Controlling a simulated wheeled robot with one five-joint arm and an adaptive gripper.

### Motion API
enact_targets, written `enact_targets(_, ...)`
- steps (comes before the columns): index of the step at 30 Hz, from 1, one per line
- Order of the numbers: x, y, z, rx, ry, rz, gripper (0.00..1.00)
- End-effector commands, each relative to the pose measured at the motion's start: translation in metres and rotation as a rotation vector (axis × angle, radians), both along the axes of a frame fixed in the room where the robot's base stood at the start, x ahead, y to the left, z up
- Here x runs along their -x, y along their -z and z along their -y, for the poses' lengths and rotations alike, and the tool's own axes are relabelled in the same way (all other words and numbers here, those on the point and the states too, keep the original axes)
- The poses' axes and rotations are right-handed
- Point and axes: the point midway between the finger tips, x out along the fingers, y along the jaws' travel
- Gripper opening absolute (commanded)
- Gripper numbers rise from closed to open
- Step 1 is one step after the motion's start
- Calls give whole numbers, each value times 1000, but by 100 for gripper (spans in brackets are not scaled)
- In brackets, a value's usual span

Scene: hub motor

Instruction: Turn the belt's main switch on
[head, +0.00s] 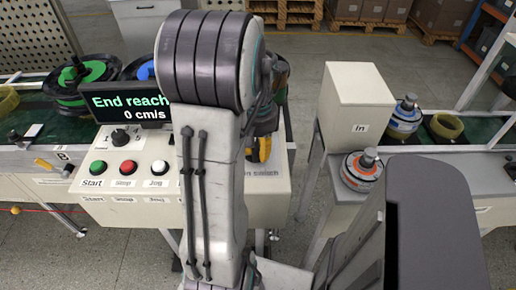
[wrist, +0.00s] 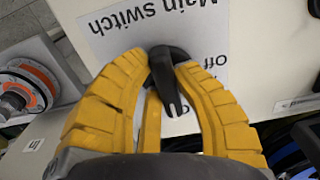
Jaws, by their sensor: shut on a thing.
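The main switch is a black rotary handle (wrist: 169,82) on a white plate (wrist: 110,30) printed "Main switch" and "Off", which appears upside down in the wrist view. My gripper (wrist: 161,62) has yellow ribbed fingers shut on the handle, one on each side. The handle points down the picture, slightly tilted. The "On" mark cannot be seen. In the head view my arm hides the switch, and only a bit of a yellow finger (head: 264,148) shows at the right side of the control panel (head: 130,211).
Belts with wheel parts run behind.

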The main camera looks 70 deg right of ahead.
Motion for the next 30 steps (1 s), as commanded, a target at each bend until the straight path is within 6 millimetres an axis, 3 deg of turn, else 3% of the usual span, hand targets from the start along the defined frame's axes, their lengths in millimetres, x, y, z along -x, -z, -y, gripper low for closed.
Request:
enact_targets(16,0,2,-1,-5,24,-1,0)
enact_targets(17,0,2,-1,-5,24,-1,27)
enact_targets(25,0,1,-1,-3,23,0,51)
enact_targets(30,0,0,-1,-1,22,0,53)
